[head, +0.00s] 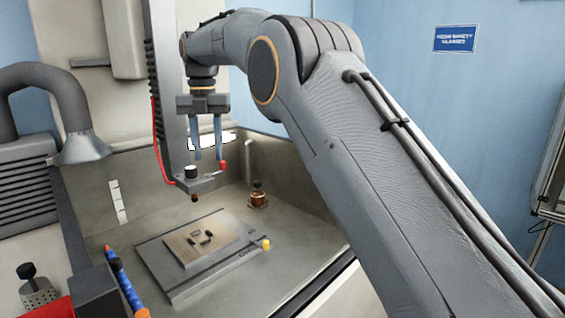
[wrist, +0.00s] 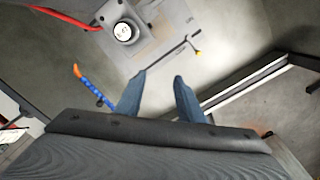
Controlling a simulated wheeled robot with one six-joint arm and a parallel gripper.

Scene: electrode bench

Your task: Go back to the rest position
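My gripper (head: 209,158) hangs pointing down from my arm, above and behind the machine head's small grey bracket in the head view. Its two blue fingers are apart with nothing between them. In the wrist view the fingers (wrist: 159,78) also stand apart and empty, with the tank floor behind them. Whether a fingertip touches the bracket cannot be told from the head view; in the wrist view the fingers look clear of it.
The machine's column and bracket (head: 205,183) with a red knob stand close by. A copper piece with a dark top (head: 258,198) stands on the tank floor. A plate with a tan workpiece (head: 182,247) lies below. A blue-orange nozzle (head: 127,288) is at the front.

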